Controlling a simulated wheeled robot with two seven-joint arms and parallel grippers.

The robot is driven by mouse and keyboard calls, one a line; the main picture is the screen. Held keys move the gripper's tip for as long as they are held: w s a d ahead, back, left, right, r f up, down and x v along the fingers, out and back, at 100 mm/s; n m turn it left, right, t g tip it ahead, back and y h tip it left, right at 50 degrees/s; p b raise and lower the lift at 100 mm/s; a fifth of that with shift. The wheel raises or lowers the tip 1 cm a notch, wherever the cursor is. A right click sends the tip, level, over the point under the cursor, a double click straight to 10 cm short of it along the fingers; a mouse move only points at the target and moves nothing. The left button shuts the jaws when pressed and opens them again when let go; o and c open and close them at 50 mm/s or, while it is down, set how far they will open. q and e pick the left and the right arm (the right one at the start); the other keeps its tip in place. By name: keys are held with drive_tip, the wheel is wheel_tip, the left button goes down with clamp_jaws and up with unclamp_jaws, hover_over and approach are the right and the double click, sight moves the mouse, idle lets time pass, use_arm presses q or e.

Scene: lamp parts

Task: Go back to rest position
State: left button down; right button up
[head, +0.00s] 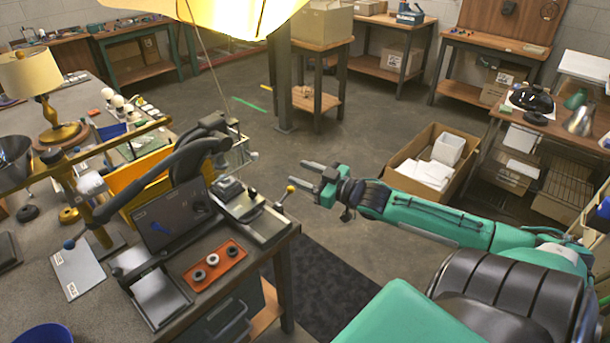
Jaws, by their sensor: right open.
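My right gripper (313,178) is at the end of the green arm, which reaches in from the right. Its two fingers are apart, with nothing between them. It hangs over the floor, just right of the workbench (80,318) and apart from it. My left gripper does not show. On the workbench, a brass table lamp with a cream shade (30,74) stands upright at the far left. A press-like fixture (250,208) with levers sits at the bench's right edge.
A red tray (215,266) with several rings lies on the bench. A yellow bin (135,188) stands behind the fixture. A cardboard box (472,150) of white items sits right of my gripper. A bright yellow shade (215,15) hangs at the top. The floor (340,145) beyond the gripper is mostly clear.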

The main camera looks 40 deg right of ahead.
drive_tip(key=shift+s, duration=0.1)
idle(0.5)
drive_tip(key=s+d+f+m+g+h, duration=0.2)
drive_tip(key=d+f+h, duration=0.15)
drive_tip(key=f, duration=0.75)
drive_tip(key=s+d+f+m+g+h, duration=0.15)
drive_tip(key=d+f, duration=0.35)
drive_tip(key=f, duration=0.7)
drive_tip(key=s+f+m+g+h, duration=0.1)
drive_tip(key=s+f+g, duration=0.1)
drive_tip(key=s+f, duration=0.5)
drive_tip(key=s+f+g+h, duration=0.1)
drive_tip(key=s+f, duration=0.1)
drive_tip(key=f, duration=0.8)
drive_tip(key=s+a+f+g+y, duration=0.1)
drive_tip(key=s+a+f+g, duration=0.3)
drive_tip(key=s+a+f, duration=0.65)
drive_tip(key=s+a+f+g, duration=0.3)
drive_tip(key=s+a+f, duration=0.5)
drive_tip(key=s+f, duration=0.55)
drive_tip(key=s+a+f+n+g+y, duration=0.1)
drive_tip(key=s+a+f+g, duration=0.2)
drive_tip(key=s+a, duration=0.6)
wheel_tip(320, 180, down, 2)
drive_tip(key=shift+s+a+f+n, duration=0.1)
drive_tip(key=shift+s+a+n, duration=0.3)
drive_tip(key=shift+a, duration=0.4)
